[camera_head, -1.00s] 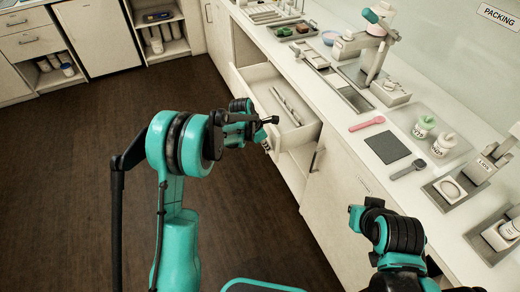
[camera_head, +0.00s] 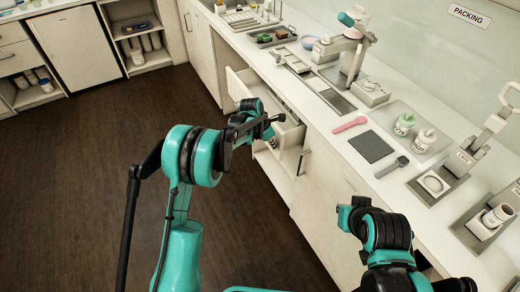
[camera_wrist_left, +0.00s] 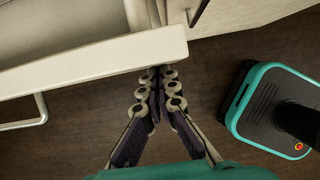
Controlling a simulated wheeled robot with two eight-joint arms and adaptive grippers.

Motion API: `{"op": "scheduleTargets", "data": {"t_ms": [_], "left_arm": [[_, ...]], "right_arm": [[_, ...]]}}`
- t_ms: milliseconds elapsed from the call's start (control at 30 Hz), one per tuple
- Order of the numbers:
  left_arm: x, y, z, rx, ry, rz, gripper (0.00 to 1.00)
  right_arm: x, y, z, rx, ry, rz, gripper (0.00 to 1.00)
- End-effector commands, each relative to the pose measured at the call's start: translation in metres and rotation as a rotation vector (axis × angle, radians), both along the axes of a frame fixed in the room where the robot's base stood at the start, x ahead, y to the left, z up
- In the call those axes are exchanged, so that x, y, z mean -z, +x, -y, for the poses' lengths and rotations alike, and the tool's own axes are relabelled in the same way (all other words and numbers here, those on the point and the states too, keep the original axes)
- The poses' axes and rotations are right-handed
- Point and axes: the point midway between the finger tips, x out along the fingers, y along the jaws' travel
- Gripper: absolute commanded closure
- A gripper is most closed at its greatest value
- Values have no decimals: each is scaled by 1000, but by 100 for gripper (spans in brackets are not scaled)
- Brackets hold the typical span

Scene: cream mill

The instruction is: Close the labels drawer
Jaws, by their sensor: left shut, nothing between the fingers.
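The labels drawer (camera_head: 240,86) is a pale drawer under the counter and stands partly open in the head view. Part of it is hidden behind my left arm. In the left wrist view its front panel (camera_wrist_left: 95,66) crosses the upper left, with a bar handle (camera_wrist_left: 42,108) at far left. My left gripper (camera_wrist_left: 158,74) is shut and empty, its fingertips at the edge of the front panel near its right end; I cannot tell if they touch. In the head view the left gripper (camera_head: 271,141) is mostly hidden at the drawer's near end. My right gripper is not visible.
The counter (camera_head: 325,118) above carries a pink spoon (camera_head: 350,124), a dark square mat (camera_head: 371,146), bottles (camera_head: 424,139) and a press stand (camera_head: 352,62). A closed cabinet front (camera_head: 325,185) lies nearer than the drawer. The dark floor (camera_head: 80,185) at left is clear.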

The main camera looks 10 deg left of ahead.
Motion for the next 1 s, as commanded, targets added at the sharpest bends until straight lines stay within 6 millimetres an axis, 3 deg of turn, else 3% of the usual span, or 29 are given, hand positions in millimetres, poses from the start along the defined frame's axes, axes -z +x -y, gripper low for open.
{"op": "scheduleTargets", "data": {"t_ms": [200, 433, 700, 1000], "left_arm": [[-1, 31, 46, 2, 0, 0, 100], [-1, 54, 80, 2, 0, 0, 100], [0, 67, 98, 0, 1, 0, 100], [-1, 69, 102, 0, -3, 3, 100]], "right_arm": [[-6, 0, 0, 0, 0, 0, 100], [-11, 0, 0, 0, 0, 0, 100], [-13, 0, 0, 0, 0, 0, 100], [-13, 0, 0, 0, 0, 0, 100]]}}
